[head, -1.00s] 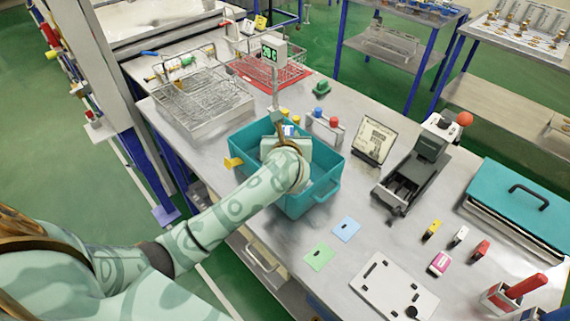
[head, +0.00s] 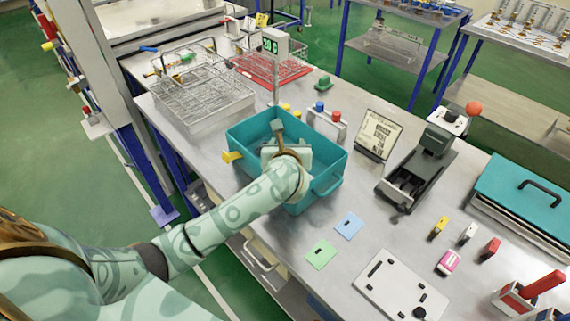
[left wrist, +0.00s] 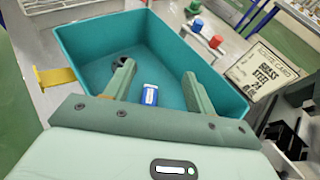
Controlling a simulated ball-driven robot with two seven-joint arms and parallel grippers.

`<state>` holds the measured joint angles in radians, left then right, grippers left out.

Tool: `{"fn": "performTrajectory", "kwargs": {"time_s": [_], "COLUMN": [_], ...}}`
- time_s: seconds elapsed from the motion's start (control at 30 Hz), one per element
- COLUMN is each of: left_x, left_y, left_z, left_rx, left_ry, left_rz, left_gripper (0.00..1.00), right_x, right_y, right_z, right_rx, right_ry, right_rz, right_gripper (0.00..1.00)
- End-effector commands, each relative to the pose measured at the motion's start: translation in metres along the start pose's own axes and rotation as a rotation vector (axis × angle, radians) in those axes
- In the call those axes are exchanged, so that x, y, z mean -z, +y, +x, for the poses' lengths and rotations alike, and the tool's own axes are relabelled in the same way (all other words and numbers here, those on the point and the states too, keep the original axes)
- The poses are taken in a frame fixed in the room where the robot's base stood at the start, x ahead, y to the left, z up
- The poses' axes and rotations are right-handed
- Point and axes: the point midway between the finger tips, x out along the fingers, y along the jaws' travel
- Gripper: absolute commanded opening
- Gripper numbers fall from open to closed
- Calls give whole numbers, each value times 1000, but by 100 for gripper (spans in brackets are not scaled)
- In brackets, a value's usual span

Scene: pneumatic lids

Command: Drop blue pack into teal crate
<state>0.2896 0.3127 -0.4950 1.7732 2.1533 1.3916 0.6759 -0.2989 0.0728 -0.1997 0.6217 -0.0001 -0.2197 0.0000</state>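The teal crate (head: 330,180) stands on the bench, and its inside fills much of the left wrist view (left wrist: 208,58). The blue pack (left wrist: 149,95) with a white label shows in the left wrist view, lying on the crate floor as far as I can tell. My left gripper (left wrist: 158,78) is open above it, one finger on each side, with gaps between the fingers and the pack. In the head view my left gripper (head: 281,138) reaches down inside the crate's rim and hides the pack. My right gripper is not in view.
Wire baskets (head: 200,92) and a post with a green display (head: 274,45) stand behind the crate. A sign card (head: 378,135) and a dark device (head: 420,170) stand to its right. A yellow tab (head: 232,157) sits at its left. Coloured small packs (head: 466,233) lie further right.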

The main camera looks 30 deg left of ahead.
Motion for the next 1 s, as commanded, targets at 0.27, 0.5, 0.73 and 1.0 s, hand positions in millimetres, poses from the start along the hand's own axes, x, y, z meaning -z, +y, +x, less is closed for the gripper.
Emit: {"fn": "performTrajectory", "kwargs": {"time_s": [0.27, 0.5, 0.73, 1.0], "left_x": [0, -1, 0, 0], "left_y": [-1, 0, 0, 0], "left_z": [-21, -85, -138, -162], "left_rx": [3, 3, 1, 0], "left_ry": [2, 3, 3, 1], "left_rz": [-1, -5, -4, 0], "left_gripper": [55, 55, 55, 55], "right_x": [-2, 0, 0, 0], "right_y": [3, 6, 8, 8], "right_z": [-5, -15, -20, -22], "right_rx": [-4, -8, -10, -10], "right_ry": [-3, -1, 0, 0], "right_rz": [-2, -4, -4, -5], "right_gripper": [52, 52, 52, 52]}}
